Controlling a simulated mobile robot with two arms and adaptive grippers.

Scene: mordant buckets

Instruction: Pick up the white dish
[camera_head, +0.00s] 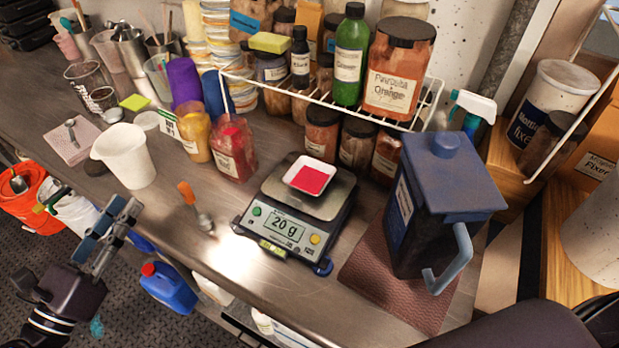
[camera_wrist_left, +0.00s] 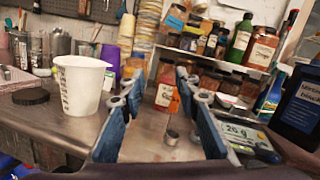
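The white dish (camera_head: 290,181) is small and square, with red powder in it. It sits on the pan of the digital scale (camera_head: 270,237), whose display reads 20 g. My left gripper (camera_head: 124,208) is at the left in the head view, beyond the counter's front edge, well apart from the dish. In the left wrist view its two blue-padded fingers (camera_wrist_left: 162,78) are spread with nothing between them. The scale (camera_wrist_left: 246,138) shows at the right there, partly behind a finger; the dish is hard to make out. My right gripper is not in view.
A white beaker (camera_head: 126,157) stands on the counter near my left gripper. An orange-handled tool (camera_head: 188,193) lies left of the scale. A dark blue lidded container (camera_head: 440,200) stands right of the scale. Jars and a wire rack (camera_head: 330,98) stand behind it.

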